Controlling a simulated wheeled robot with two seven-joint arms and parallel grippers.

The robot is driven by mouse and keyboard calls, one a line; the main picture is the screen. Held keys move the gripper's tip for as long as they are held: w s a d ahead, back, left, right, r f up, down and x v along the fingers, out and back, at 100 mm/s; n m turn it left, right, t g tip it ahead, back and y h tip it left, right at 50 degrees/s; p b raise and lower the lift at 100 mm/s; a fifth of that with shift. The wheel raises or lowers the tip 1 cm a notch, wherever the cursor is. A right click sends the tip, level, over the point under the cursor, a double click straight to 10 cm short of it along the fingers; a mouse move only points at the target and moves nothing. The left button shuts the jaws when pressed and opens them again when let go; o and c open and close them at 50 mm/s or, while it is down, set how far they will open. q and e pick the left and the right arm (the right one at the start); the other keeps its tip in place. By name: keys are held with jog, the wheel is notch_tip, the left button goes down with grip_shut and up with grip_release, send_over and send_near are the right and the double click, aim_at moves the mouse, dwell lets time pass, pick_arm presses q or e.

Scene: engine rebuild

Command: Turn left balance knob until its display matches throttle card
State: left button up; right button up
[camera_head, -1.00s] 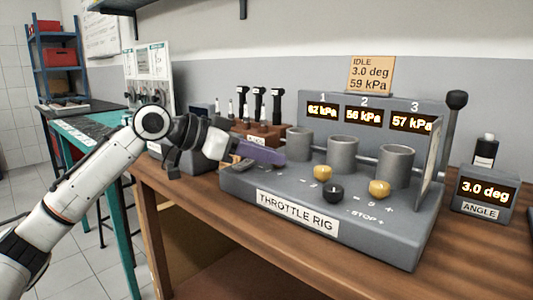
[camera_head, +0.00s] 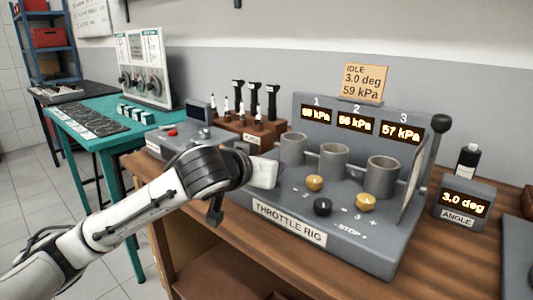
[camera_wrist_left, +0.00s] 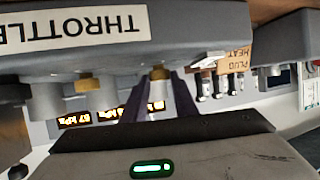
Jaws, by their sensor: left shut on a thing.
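The throttle rig (camera_head: 365,255) stands on the wooden bench. Its left display (camera_head: 316,114) is too blurred to read surely; the middle display (camera_head: 356,124) looks like 56 kPa and the right display (camera_head: 402,132) reads 57 kPa. The throttle card (camera_head: 364,82) reads IDLE, 3.0 deg, 59 kPa. My left gripper (camera_wrist_left: 160,88) is shut on the left balance knob (camera_wrist_left: 159,73), a brass knob seen upside down in the left wrist view. In the head view my gripper hides that knob. My right gripper is out of view.
Two more brass knobs (camera_head: 315,183) (camera_head: 365,202) and a black knob (camera_head: 323,207) sit close to the right on the rig. The angle box (camera_head: 465,203) reads 3.0 deg. A tool rack (camera_head: 252,130) stands behind the rig's left end.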

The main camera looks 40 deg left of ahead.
pick_arm(q)
jog(key=shift+d+f, duration=0.1)
jog(key=shift+f, duration=0.05)
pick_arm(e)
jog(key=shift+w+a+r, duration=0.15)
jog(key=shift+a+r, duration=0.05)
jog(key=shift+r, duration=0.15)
pick_arm(q)
jog(key=o, duration=1.1)
jog(key=shift+c, duration=0.2)
jog(key=shift+s+d+r+p, duration=0.1)
jog(key=shift+s+r+p, duration=0.3)
jog(key=shift+s+p, duration=0.1)
jog(key=p+v, duration=0.9)
jog(key=p, duration=0.2)
jog(key=shift+d+p, duration=0.2)
jog(key=shift+p, duration=0.15)
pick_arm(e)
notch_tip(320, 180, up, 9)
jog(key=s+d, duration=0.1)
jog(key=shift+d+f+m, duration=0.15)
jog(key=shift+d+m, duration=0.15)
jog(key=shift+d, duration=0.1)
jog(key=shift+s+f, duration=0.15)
